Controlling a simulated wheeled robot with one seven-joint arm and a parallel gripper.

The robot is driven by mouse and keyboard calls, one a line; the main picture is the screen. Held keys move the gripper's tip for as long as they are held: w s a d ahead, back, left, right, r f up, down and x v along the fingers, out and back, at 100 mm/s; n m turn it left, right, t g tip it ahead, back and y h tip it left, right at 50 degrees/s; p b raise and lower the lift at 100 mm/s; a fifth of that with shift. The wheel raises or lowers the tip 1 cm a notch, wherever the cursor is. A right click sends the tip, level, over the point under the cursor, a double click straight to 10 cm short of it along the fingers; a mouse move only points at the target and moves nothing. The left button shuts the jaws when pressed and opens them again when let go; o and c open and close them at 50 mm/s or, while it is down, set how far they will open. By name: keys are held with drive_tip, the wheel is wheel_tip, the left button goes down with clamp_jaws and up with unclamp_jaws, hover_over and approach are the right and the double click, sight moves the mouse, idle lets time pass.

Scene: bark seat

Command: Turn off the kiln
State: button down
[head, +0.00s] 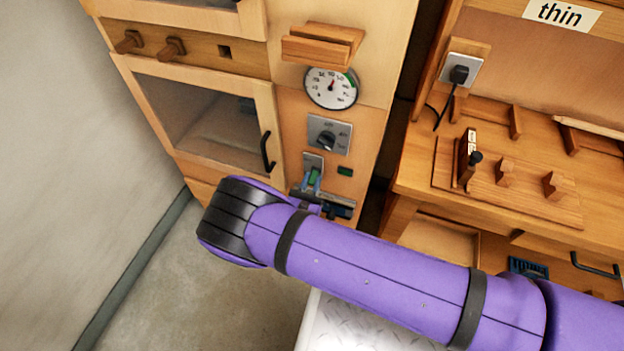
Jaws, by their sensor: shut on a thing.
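The kiln (290,150) is a wooden cabinet with a glass door (205,115) on its left side and a control panel on its right. My purple arm hides the floor and the panel below. The switch position is hard to read.
The door's black handle (267,152) is close to the left of my gripper. A workbench (430,168) with wooden blocks, a plugged socket (459,71) and a "thin" sign (561,13) stands to the right. Bare floor (205,290) lies at lower left.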

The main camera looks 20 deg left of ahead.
drive_tip(key=shift+w+f+t, duration=0.1)
drive_tip(key=shift+f+t, duration=0.25)
drive_tip(key=shift+t, duration=0.65)
drive_tip(key=c, duration=1)
unclamp_jaws()
drive_tip(key=shift+o, duration=0.2)
drive_tip(key=v, duration=1)
drive_tip(key=shift+s+f, duration=0.3)
drive_tip(key=shift+a, duration=0.1)
